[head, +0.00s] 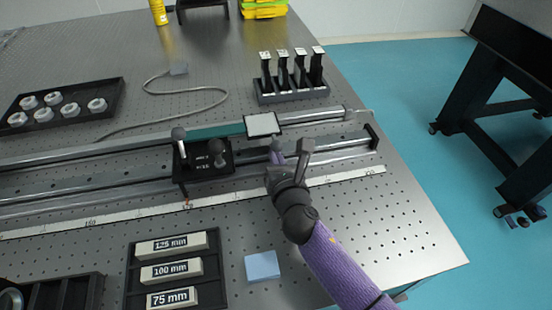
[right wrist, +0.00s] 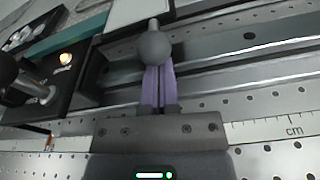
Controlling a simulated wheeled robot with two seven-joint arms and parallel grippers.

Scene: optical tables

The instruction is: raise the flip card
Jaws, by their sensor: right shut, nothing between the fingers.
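The flip card is a white plate with a dark edge (head: 262,124), lying face up across the back rail. A grey ball knob on a short stem (right wrist: 153,47) stands at its near edge; part of the card (right wrist: 138,12) shows behind it at the top of the right wrist view. My right gripper (head: 280,154) is just on the near side of the card. Its purple fingers (right wrist: 158,84) are shut and empty, with their tips at or just under the knob; I cannot tell whether they touch it. My left gripper is not in view.
A black carriage (head: 212,160) with two knobbed posts sits on the rail (head: 100,178) left of my gripper. A rack of upright holders (head: 290,90) stands behind. A blue note (head: 262,266) and a tray of labelled blocks (head: 217,290) lie in front. The table's right side is clear.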

